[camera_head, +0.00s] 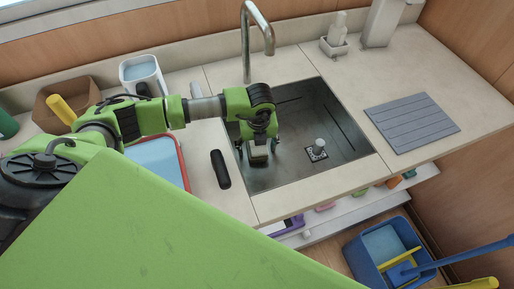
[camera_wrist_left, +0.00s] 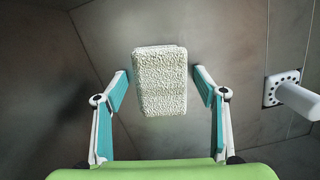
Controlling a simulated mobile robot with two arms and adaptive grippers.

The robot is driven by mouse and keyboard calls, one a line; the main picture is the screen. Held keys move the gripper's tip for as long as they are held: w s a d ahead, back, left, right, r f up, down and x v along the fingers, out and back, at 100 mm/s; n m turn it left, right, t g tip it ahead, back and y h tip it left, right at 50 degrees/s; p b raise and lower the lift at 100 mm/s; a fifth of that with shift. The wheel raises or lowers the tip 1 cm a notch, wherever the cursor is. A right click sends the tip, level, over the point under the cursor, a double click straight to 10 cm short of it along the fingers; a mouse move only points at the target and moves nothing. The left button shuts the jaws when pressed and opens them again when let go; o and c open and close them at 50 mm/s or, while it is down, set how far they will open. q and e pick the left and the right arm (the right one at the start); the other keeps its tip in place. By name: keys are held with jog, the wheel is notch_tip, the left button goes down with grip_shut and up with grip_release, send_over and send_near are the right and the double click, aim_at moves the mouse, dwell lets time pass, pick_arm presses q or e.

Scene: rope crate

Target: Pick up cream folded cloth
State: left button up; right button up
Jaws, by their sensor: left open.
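The cream folded cloth (camera_wrist_left: 160,80) shows in the left wrist view as a thick, bumpy rectangular block on the grey sink floor. My left gripper (camera_wrist_left: 161,89) is open, with one teal-lined finger on each side of the cloth and a gap on both sides. In the head view my left gripper (camera_head: 258,152) reaches down into the left part of the sink (camera_head: 290,174). There the cloth is mostly hidden by the gripper, and I cannot make it out surely. My right gripper is not in view.
A white upright piece (camera_head: 319,147) stands on the drain, right of the gripper. The tap (camera_head: 246,40) rises behind the sink. A black bar-shaped object (camera_head: 220,169) lies left of the sink, near a red-rimmed tray (camera_head: 183,165). A grey ribbed mat (camera_head: 411,122) lies right.

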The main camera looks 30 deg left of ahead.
pick_arm(q)
jog(key=c, duration=1.2)
jog(key=shift+r+p, duration=0.25)
jog(key=shift+p, duration=0.05)
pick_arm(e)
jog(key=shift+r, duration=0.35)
